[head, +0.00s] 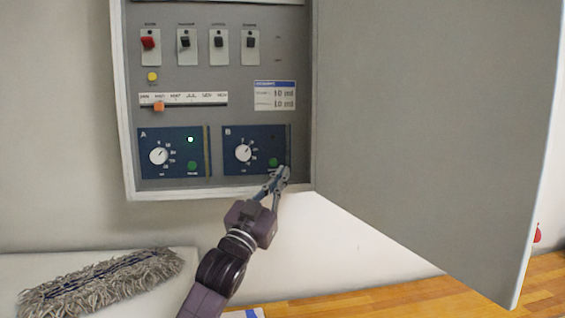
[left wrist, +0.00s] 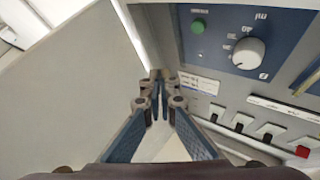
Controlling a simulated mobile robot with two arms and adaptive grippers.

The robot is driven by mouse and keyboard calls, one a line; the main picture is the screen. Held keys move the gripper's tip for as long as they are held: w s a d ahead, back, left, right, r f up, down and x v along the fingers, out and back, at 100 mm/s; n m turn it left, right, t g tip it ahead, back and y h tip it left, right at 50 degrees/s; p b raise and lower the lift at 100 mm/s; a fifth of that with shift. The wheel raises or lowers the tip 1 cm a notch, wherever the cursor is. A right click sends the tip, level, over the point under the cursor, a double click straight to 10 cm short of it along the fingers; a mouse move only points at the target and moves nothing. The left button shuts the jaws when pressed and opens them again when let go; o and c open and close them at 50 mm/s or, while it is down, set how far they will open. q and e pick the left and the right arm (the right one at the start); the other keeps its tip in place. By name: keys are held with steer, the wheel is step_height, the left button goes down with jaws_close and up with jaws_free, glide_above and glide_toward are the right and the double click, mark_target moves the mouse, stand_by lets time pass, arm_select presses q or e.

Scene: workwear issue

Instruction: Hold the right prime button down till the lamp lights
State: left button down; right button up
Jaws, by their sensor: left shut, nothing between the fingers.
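The right panel, B (head: 232,170), is dark blue with a white knob (head: 243,152) and a green prime button (head: 273,162). Its lamp (head: 273,140) looks dark. In the left wrist view, upside down, the green button (left wrist: 198,27) and knob (left wrist: 248,52) show again. My left gripper (head: 284,171) is shut and empty, just below and right of that button in the head view. In the left wrist view its fingertips (left wrist: 157,74) are apart from the button. The left panel, A (head: 149,172), has its lamp (head: 190,140) lit above a green button (head: 191,166). My right gripper is not in view.
The cabinet's open door (head: 425,120) fills the right side, close to my left gripper. Above the panels are a slider (head: 159,106), a yellow button (head: 152,76), several switches (head: 185,42) and a label (head: 275,95). A grey mop head (head: 100,285) lies at lower left.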

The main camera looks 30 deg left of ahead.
mark_target(273, 162)
arm_select(q)
steer(key=w+a, duration=0.2)
steer(key=w, duration=0.1)
steer(key=w+a, duration=0.3)
steer(key=shift+w+a+r, duration=0.1)
steer(key=shift+a+r, duration=0.05)
steer(key=shift+a, duration=0.05)
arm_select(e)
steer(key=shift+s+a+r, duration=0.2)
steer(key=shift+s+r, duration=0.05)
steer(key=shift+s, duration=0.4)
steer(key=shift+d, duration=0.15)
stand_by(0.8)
arm_select(q)
steer(key=shift+p, duration=0.3)
steer(key=shift+w+a, duration=0.25)
steer(key=shift+w, duration=0.1)
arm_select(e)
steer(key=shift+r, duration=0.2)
